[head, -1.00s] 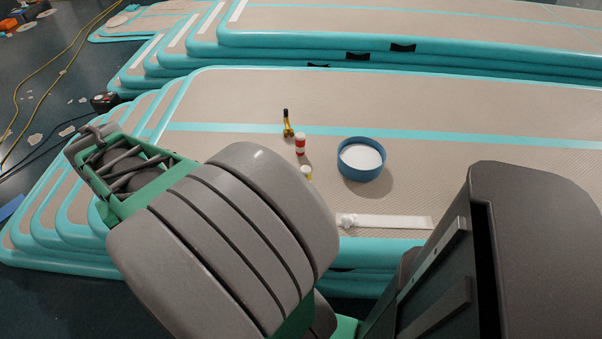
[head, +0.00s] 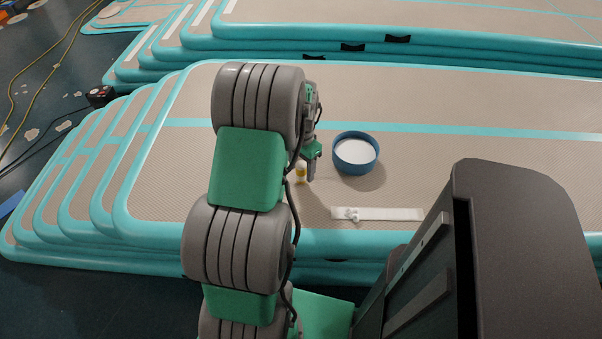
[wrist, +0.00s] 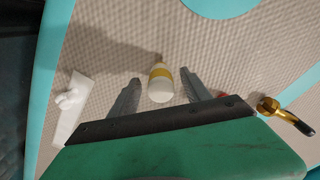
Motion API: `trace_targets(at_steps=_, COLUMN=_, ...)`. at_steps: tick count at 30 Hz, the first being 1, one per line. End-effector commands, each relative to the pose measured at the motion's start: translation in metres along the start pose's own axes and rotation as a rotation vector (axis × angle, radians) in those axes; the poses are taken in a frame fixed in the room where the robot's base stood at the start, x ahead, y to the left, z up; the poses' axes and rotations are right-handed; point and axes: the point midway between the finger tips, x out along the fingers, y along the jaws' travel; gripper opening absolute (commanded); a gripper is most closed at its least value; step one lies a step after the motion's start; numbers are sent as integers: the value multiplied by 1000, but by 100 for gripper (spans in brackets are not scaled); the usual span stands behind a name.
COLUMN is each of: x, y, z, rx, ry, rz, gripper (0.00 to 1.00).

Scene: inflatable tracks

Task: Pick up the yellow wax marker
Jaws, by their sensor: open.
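The yellow wax marker is a short cylinder with a white end and a yellow band. It stands on the beige mat and shows in the wrist view (wrist: 161,73), between my open fingers and apart from both. In the head view the marker (head: 300,174) is small and sits just left of my gripper (head: 312,174), partly beside its finger. In the wrist view my gripper (wrist: 160,80) is open and empty, with one finger on each side of the marker.
A blue bowl (head: 343,158) stands to the right of my gripper. A white strap with a knob (head: 390,214) lies nearer the front edge. In the wrist view a brass tool with a black handle (wrist: 276,108) lies at right, and a red item (wrist: 223,95) shows partly behind a finger.

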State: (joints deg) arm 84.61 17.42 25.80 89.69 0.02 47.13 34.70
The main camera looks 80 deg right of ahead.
Motion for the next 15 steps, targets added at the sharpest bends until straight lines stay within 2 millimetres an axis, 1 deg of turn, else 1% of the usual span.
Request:
trace_targets(at_steps=1, x=11, y=0, z=1, rx=-1, ry=-2, rz=1, gripper=56)
trace_targets(at_steps=3, x=17, y=-1, z=1, rx=-2, ry=-1, rz=0, gripper=56)
trace_targets(at_steps=9, x=17, y=-1, z=1, rx=-3, ry=1, rz=-1, gripper=55)
trace_targets(at_steps=15, x=16, y=-1, z=1, rx=-3, ry=1, rz=-1, gripper=39)
